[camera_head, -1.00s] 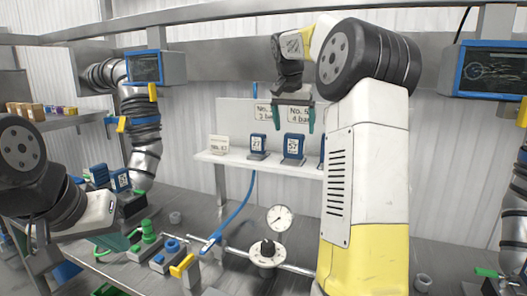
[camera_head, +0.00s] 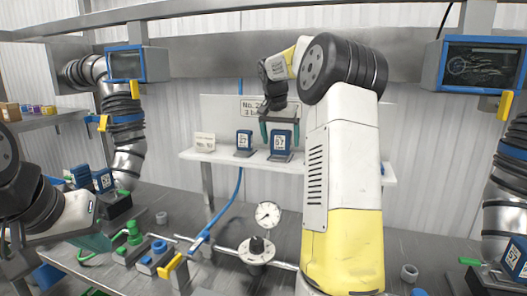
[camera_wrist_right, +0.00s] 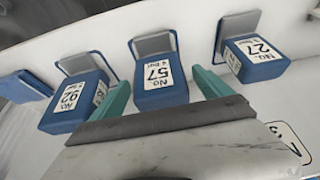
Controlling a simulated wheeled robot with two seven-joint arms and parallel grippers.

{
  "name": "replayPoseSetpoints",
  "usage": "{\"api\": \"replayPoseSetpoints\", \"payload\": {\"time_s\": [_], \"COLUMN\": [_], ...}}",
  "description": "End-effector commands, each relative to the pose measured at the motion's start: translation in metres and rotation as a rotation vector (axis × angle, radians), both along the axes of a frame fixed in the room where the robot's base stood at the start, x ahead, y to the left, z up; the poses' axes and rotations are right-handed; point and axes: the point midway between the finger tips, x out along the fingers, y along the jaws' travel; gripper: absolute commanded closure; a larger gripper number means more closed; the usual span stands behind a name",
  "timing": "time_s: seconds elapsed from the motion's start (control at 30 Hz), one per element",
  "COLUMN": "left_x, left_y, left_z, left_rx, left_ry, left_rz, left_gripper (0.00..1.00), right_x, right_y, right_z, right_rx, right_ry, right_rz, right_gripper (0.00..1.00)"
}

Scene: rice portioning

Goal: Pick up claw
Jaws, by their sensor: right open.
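No thing in view is clearly a claw. Blue blocks with white number labels stand in grey holders on the white shelf. My right gripper (camera_head: 279,132) is at the shelf, pointing down, with its teal fingers on both sides of the block No. 57 (camera_head: 281,140). In the right wrist view the block No. 57 (camera_wrist_right: 160,95) sits between the open fingertips, still in its holder; contact cannot be told. The blocks No. 92 (camera_wrist_right: 72,108) and No. 27 (camera_wrist_right: 256,62) flank it. My left gripper (camera_head: 60,243) is low at the left, partly cut off, its jaw gap unclear.
Below are a pressure gauge (camera_head: 268,215), a pipe with a black knob, and a yellow-handled valve (camera_head: 172,265). Screens (camera_head: 139,64) hang at both sides.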

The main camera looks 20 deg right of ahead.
Motion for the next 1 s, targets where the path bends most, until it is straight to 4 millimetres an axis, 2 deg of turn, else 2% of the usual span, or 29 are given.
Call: {"api": "replayPoseSetpoints", "payload": {"time_s": [0.07,0.5,0.83,1.0], "left_x": [0.0,0.0,0.0,0.0], "left_y": [0.0,0.0,0.0,0.0], "left_z": [0.0,0.0,0.0,0.0], "left_rx": [0.0,0.0,0.0,0.0], "left_ry": [0.0,0.0,0.0,0.0], "left_rz": [0.0,0.0,0.0,0.0], "left_gripper": [1.0,1.0,1.0,1.0], "right_x": [0.0,0.0,0.0,0.001], "right_y": [0.0,0.0,0.0,0.001], "right_z": [0.0,0.001,0.003,0.013], "right_rx": [0.0,0.0,0.0,0.0], "right_ry": [0.0,0.0,-0.004,-0.005], "right_rz": [0.0,0.0,0.001,0.001], "right_gripper": [0.15,1.0,1.0,1.0]}}
